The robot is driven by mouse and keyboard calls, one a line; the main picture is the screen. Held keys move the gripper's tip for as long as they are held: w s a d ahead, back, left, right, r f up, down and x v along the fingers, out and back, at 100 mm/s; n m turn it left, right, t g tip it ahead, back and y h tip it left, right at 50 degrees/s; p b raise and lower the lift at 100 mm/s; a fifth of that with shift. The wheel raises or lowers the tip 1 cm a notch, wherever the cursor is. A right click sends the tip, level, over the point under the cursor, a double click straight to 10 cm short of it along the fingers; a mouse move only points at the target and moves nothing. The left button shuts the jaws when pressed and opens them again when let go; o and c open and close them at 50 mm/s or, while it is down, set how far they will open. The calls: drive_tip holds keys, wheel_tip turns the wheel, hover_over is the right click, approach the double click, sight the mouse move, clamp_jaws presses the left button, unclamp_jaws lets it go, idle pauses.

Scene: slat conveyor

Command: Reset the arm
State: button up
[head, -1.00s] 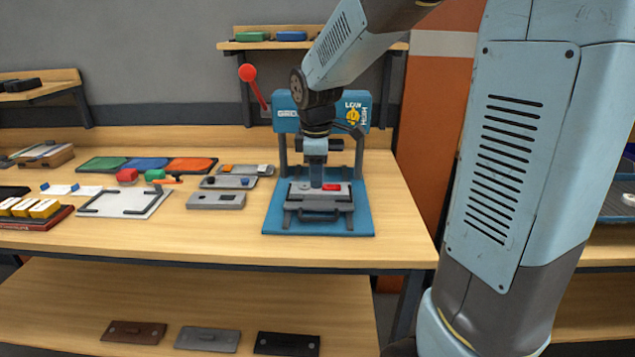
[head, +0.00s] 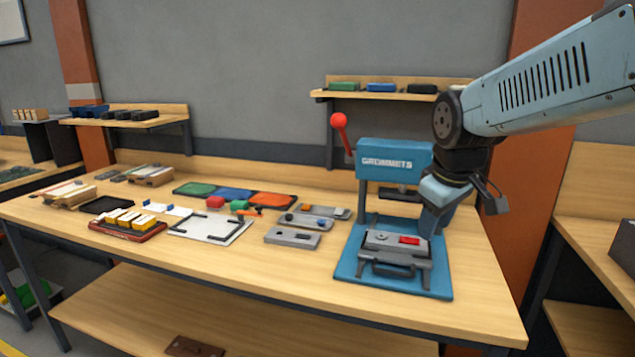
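My gripper (head: 432,222) hangs at the end of my arm, at the right of the head view. It points down in front of the blue grommet press (head: 395,158), over the right side of its base. The fingers are seen side-on and small; whether they are open or shut does not show, and I see nothing clearly held. The press has a lever with a red knob (head: 338,120), raised and tilted at its upper left. A grey fixture (head: 397,250) with a red piece (head: 409,240) sits on the press base. My wrist hides part of the press's right side.
The wooden bench (head: 260,274) holds a white board (head: 205,232), a tray with yellow-and-white blocks (head: 128,226), green, blue and red mats (head: 235,194) and grey plates (head: 292,238). A wall shelf (head: 400,95) stands behind the press. Bare bench lies along the front edge.

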drive_tip(key=s+d+r+m+t, duration=0.1)
drive_tip(key=s+m, duration=0.5)
drive_tip(key=s, duration=0.4)
drive_tip(key=shift+d+r+m+t, duration=0.25)
drive_tip(key=shift+d+m+t, duration=0.05)
drive_tip(key=shift+m+t, duration=0.1)
idle(1.3)
